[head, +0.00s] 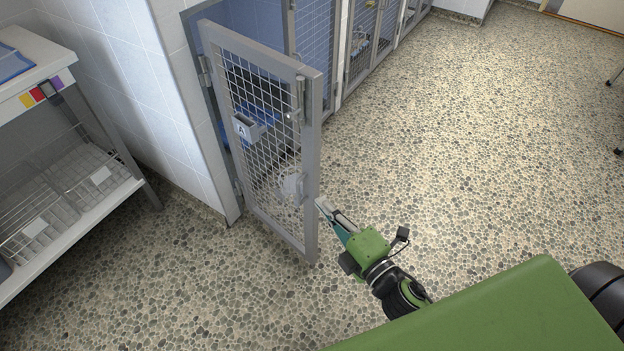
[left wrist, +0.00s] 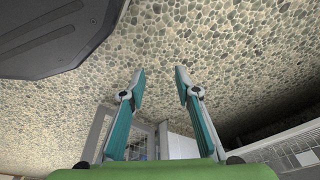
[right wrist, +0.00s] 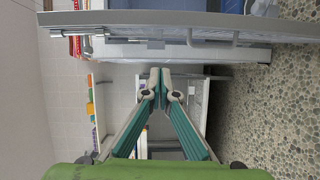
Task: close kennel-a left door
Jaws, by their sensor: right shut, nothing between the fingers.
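The kennel-a left door (head: 268,135) is a grey-framed mesh door with a tag marked A, seen in the head view. It stands swung open, out from the kennel opening. Its edge and a handle also show across the top of the right wrist view (right wrist: 225,40). My right gripper (head: 325,205) is shut and empty, with its tips close to the lower part of the door's free edge. I cannot tell if they touch it. In the right wrist view its fingertips (right wrist: 160,78) are together. My left gripper (left wrist: 160,80) is open and empty; it is outside the head view.
A white shelf unit with wire baskets (head: 70,190) stands at the left by the tiled wall. More mesh kennel doors (head: 365,40) run along the wall at the back. The pebble-patterned floor (head: 460,130) is clear on the right.

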